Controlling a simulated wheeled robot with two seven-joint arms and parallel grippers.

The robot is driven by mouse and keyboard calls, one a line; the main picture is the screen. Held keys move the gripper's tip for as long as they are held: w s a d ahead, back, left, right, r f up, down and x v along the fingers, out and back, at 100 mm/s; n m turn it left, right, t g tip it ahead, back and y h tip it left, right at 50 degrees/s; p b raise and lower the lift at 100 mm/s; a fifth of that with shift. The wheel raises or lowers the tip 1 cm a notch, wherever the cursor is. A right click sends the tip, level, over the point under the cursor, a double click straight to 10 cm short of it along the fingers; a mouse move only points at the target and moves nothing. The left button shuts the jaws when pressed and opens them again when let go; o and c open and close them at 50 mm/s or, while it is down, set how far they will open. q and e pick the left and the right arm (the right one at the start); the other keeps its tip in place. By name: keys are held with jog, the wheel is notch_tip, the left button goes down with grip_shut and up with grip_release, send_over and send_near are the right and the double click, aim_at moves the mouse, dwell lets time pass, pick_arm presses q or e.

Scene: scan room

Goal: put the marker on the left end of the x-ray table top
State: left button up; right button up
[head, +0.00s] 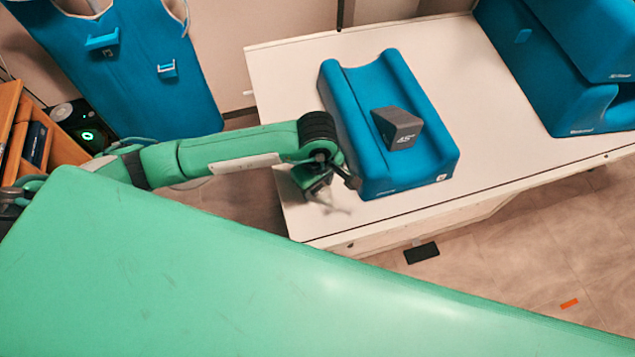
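The white x-ray table top (470,75) runs across the upper right. Its left end lies under and beside my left gripper (322,188), which points down at the near left corner. The gripper is dark and small here. I cannot tell whether its fingers are open or shut, or whether they hold anything. A pale, blurred patch shows on the table just below the fingers. I cannot make out a marker with certainty. My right gripper is not in view.
A blue grooved cushion (345,105) with a grey block marked 45 (398,128) stands just right of my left gripper. A larger blue cushion (590,85) fills the table's far right. A black pad (422,253) and an orange strip (569,303) lie on the floor.

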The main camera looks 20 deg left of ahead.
aim_at(318, 188)
pick_arm(q)
jog(key=shift+r, duration=0.1)
jog(key=shift+r, duration=0.2)
notch_tip(318, 188, up, 12)
jog(key=b, duration=0.3)
jog(key=shift+f, duration=0.15)
dwell(0.6)
